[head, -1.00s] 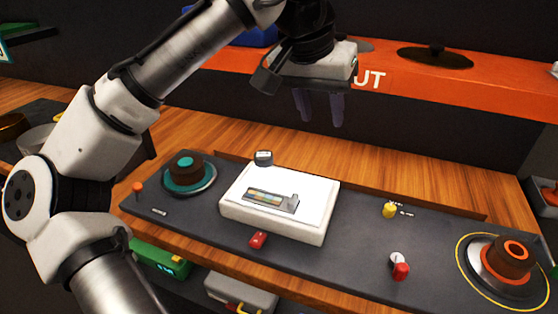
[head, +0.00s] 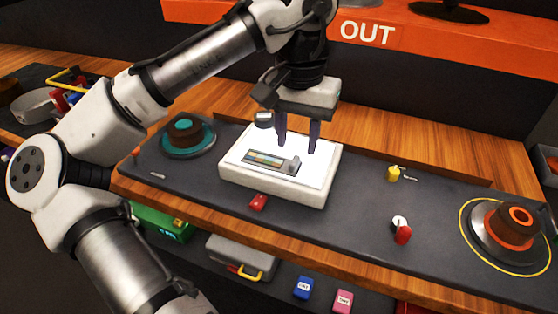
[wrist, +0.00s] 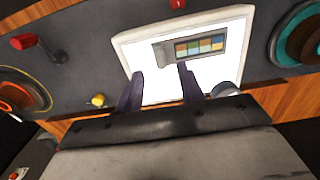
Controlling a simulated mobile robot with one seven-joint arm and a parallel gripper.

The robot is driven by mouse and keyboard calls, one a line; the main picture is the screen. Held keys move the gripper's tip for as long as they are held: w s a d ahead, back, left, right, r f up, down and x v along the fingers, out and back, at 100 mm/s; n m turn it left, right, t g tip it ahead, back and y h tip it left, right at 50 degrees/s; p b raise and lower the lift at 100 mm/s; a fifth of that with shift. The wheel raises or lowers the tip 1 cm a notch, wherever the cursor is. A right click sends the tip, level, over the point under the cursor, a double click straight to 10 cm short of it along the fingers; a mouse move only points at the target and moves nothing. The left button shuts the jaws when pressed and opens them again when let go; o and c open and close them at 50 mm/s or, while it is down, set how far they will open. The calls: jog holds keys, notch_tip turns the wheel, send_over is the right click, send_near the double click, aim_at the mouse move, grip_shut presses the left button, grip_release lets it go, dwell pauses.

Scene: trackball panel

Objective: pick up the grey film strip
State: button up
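The grey film strip (head: 265,161), with several coloured frames and a raised grey block (head: 291,166) at its right end, lies on the lit white top of a light box (head: 272,190). In the wrist view the strip (wrist: 200,47) lies beyond my fingertips, with its block end nearest them. My gripper (head: 297,147) is above the back right part of the light box, fingers pointing down. The two dark fingers are apart with nothing between them. In the wrist view my gripper (wrist: 160,75) is also open, short of the strip.
A teal-ringed trackball (head: 187,136) is left of the light box, and an orange-ringed one (head: 510,230) is far right. A red knob (head: 258,202) sits at the box's front; a yellow knob (head: 393,173) and red-tipped lever (head: 402,232) are to its right. An orange OUT shelf (head: 420,42) hangs behind.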

aim_at(295, 159)
jog(key=shift+s+a+f, duration=0.1)
jog(key=shift+f, duration=1.85)
grip_shut()
jog(key=shift+r, duration=0.1)
